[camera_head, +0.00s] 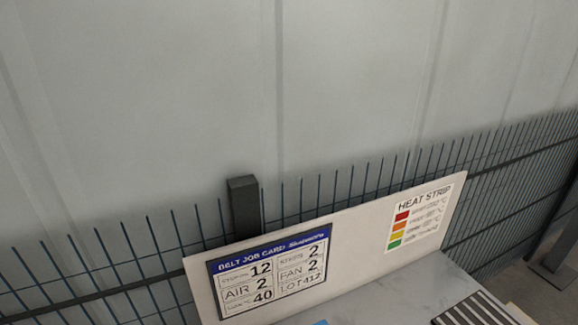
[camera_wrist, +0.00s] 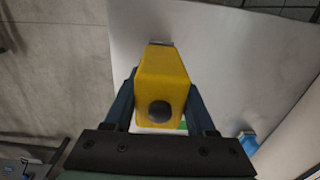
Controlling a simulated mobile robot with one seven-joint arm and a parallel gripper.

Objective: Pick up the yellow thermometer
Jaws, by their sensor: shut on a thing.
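The yellow thermometer (camera_wrist: 163,78) is in the middle of the wrist view, a blocky yellow body with a dark round spot near its lower end and a grey tip at the far end. My gripper (camera_wrist: 161,92) is shut on it, with one dark finger along each side. Its lower end is close to the gripper's dark palm. I cannot tell how high it is above the pale surface behind it. The head view shows neither the thermometer nor my gripper.
In the head view a pale board carries a job card (camera_head: 270,270) and a heat strip chart (camera_head: 419,217). A wire fence (camera_head: 100,270) stands behind it. A striped dark item (camera_head: 475,310) lies at the lower right. A blue object (camera_wrist: 248,141) shows in the wrist view.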

